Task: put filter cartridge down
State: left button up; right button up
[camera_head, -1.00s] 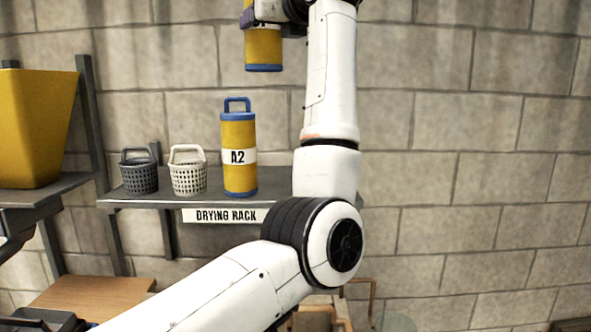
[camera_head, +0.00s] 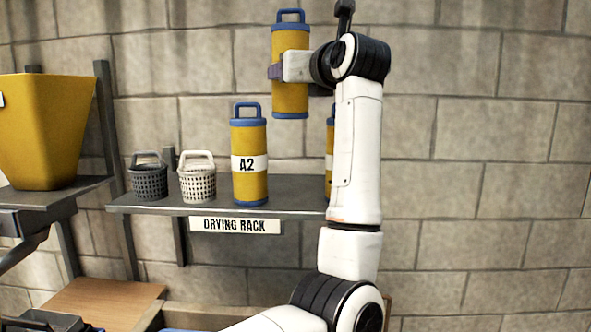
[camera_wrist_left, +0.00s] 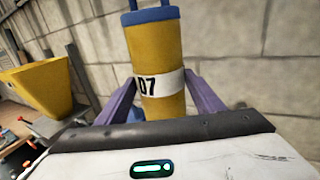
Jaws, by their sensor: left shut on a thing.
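My left gripper (camera_head: 284,72) is shut on a yellow filter cartridge (camera_head: 289,98) with blue end caps and a blue handle. It holds it upright, above the drying rack (camera_head: 215,211) in the picture and apart from it. In the left wrist view, purple fingers (camera_wrist_left: 160,98) flank the held cartridge (camera_wrist_left: 155,45), whose white band reads what looks like "07" or "D7". A cartridge marked A2 (camera_head: 248,187) stands upright on the rack. Another yellow cartridge (camera_head: 329,150) stands to its right, mostly hidden behind my left arm. My right gripper is out of view.
A dark basket (camera_head: 148,183) and a white basket (camera_head: 198,185) stand on the rack left of A2. A large yellow bin (camera_head: 40,130) stands on a shelf at the left. Rack surface shows between A2 and the partly hidden cartridge. A block wall is behind.

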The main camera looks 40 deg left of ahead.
pick_arm(q)
notch_tip(320, 180, down, 18)
jog(key=shift+f+p, duration=0.2)
jog(key=shift+p, duration=0.3)
jog(key=shift+f, duration=0.1)
jog(key=shift+f, duration=0.15)
jog(key=o, duration=1.3)
